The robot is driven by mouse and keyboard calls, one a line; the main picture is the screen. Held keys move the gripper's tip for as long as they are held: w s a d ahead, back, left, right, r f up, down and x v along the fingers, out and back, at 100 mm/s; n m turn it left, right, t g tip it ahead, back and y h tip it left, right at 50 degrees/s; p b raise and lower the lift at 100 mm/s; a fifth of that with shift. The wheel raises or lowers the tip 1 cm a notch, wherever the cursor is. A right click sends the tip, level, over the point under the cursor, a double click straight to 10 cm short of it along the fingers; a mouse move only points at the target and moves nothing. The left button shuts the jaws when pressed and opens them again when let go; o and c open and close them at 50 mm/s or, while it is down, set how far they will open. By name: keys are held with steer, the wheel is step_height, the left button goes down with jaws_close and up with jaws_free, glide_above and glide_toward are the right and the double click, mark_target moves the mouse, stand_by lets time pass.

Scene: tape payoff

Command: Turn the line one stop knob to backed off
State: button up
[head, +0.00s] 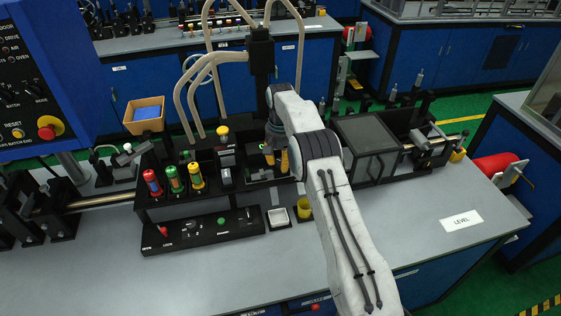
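My gripper (276,157) points down over the black machine in the middle of the bench. Its two orange fingertips show apart, with a dark gap between them. I cannot make out anything held there. I cannot tell for certain which part is the line one stop knob. Small knobs and fittings around the fingertips are partly hidden by my gripper and arm. A yellow-topped knob (222,130) stands on a block left of my gripper, apart from it. A black control panel (205,234) lies in front, with a red knob (162,231) at its left; its labels are too small to read.
Red, green and yellow cylinders (174,179) stand left of my gripper. Beige hoses (190,95) arch behind it. A dark glazed box (367,146) stands close on the right. A white tray (278,217) and yellow cup (304,208) sit in front. The front bench surface (220,285) is clear.

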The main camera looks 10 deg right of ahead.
jaws_close()
steer(key=shift+n, duration=0.4)
steer(key=n, duration=0.3)
steer(key=shift+n+p, duration=0.3)
steer(key=shift+p, duration=0.05)
steer(key=shift+s+f+n, duration=0.1)
steer(key=shift+n, duration=2.2)
